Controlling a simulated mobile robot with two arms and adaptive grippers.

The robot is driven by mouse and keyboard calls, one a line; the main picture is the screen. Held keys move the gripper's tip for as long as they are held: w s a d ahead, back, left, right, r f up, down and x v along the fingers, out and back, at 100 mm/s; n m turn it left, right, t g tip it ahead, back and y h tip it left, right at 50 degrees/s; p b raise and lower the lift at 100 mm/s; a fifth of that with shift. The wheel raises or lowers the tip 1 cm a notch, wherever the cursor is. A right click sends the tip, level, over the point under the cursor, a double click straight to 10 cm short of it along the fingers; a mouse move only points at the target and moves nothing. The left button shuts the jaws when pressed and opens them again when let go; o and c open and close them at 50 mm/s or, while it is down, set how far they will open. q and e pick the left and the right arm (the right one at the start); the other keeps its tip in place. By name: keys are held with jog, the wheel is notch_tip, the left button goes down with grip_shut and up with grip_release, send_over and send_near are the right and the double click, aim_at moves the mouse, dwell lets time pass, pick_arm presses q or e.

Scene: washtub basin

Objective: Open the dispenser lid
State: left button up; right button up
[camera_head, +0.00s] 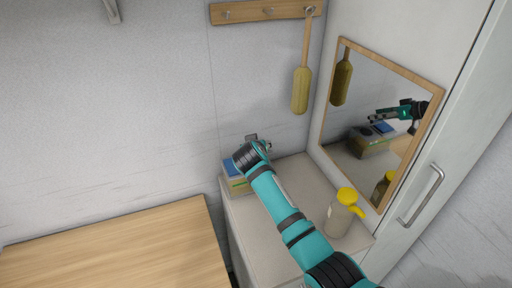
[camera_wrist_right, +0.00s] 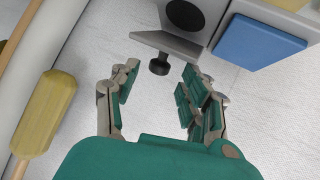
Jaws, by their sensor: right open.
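In the right wrist view a grey dispenser (camera_wrist_right: 188,14) with a dark round spot shows at the top. A grey flap-like lid (camera_wrist_right: 170,42) with a black knob (camera_wrist_right: 158,67) stands at its near edge; I cannot tell how far it is open. My right gripper (camera_wrist_right: 160,78) is open and empty, its fingers on either side of the knob, with no clear contact. In the head view my right gripper (camera_head: 265,147) is by the back wall, above the box on the counter; the arm hides most of the dispenser. My left gripper is not in view.
A blue block (camera_wrist_right: 258,42) lies right of the dispenser. A yellow-capped bottle (camera_head: 340,216) stands on the counter (camera_head: 297,174) beside my arm. A paddle (camera_head: 301,90) hangs from a wooden rail (camera_head: 265,11). A mirror (camera_head: 376,118) is at right; a wooden tabletop (camera_head: 115,250) is clear.

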jog(key=shift+v, duration=2.05)
jog(key=shift+c, duration=0.4)
jog(key=shift+w+d+f, duration=0.1)
jog(key=shift+d+f, duration=0.1)
jog(key=shift+f, duration=0.05)
jog(key=shift+c, duration=1.3)
jog(key=d+n+t+b, duration=0.1)
jog(key=n, duration=0.1)
jog(key=d+f+n+t+b, duration=0.1)
jog(key=d+n+b, duration=0.1)
jog(key=n, duration=0.1)
jog(key=d+f+n+t+h+b, duration=0.1)
jog(key=d+n+b, duration=0.1)
jog(key=shift+w+d+f+n, duration=0.1)
jog(key=shift+w+f+n, duration=0.05)
jog(key=shift+w+n, duration=0.15)
grip_shut()
jog(key=s+f+n+t+y+b, duration=0.2)
jog(key=s+f+n+y+b, duration=0.25)
jog(key=n, duration=1.15)
jog(key=s+f+n+t+y+b, duration=0.25)
jog(key=n+y+b, duration=0.25)
jog(key=n, duration=1)
jog(key=shift+h, duration=0.25)
jog(key=x, duration=0.8)
jog(key=shift+w+a+f, duration=0.2)
jog(key=shift+a+f, duration=0.1)
jog(key=shift+a, duration=0.2)
